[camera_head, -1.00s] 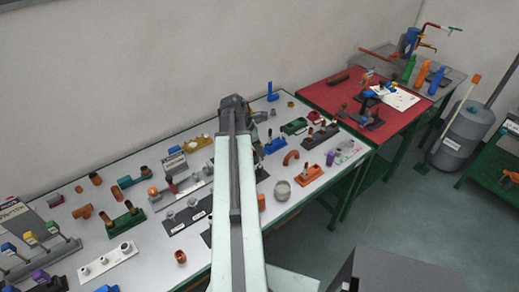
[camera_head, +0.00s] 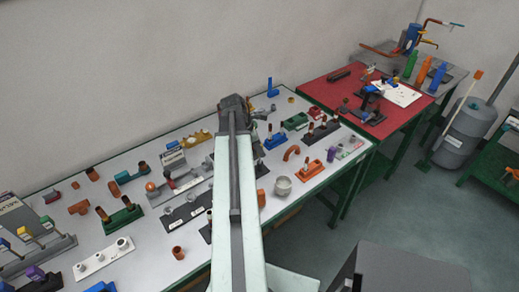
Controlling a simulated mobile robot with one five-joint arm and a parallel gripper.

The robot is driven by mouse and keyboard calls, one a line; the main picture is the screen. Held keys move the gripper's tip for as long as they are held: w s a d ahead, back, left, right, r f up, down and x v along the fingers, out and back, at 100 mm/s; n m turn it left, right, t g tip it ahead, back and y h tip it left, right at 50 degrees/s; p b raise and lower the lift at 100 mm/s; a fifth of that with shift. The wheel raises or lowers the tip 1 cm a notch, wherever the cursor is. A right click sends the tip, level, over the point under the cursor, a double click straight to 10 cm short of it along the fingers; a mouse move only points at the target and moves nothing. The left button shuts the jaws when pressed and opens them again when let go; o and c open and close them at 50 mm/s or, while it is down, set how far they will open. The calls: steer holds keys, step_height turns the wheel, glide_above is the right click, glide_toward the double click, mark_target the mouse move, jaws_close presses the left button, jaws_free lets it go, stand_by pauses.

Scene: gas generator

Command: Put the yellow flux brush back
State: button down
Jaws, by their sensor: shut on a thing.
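My gripper (camera_head: 251,112) is at the far end of my raised arm, above the back half of the long white table (camera_head: 330,183). The arm hides most of it. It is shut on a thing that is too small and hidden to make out. I cannot pick out the yellow flux brush with certainty. A grey rack (camera_head: 42,258) at the left end of the table holds several upright pieces with coloured tops, one of them yellow (camera_head: 47,222). Whether that piece is a brush is too small to tell.
Pipe fittings and small holders crowd the white table, among them a green block (camera_head: 120,220), a white strip (camera_head: 104,259) and a grey cup (camera_head: 282,186). A red-topped table (camera_head: 402,116) stands at the back right. Bare floor (camera_head: 400,215) lies in front of the tables.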

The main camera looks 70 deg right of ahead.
steer(key=shift+f+b, duration=0.6)
steer(key=shift+f, duration=0.1)
steer(key=c, duration=1.2)
jaws_free()
steer(key=shift+o, duration=0.2)
steer(key=shift+r, duration=0.15)
steer(key=p+v, duration=0.7)
steer(key=shift+r, duration=0.3)
steer(key=shift+a, duration=0.1)
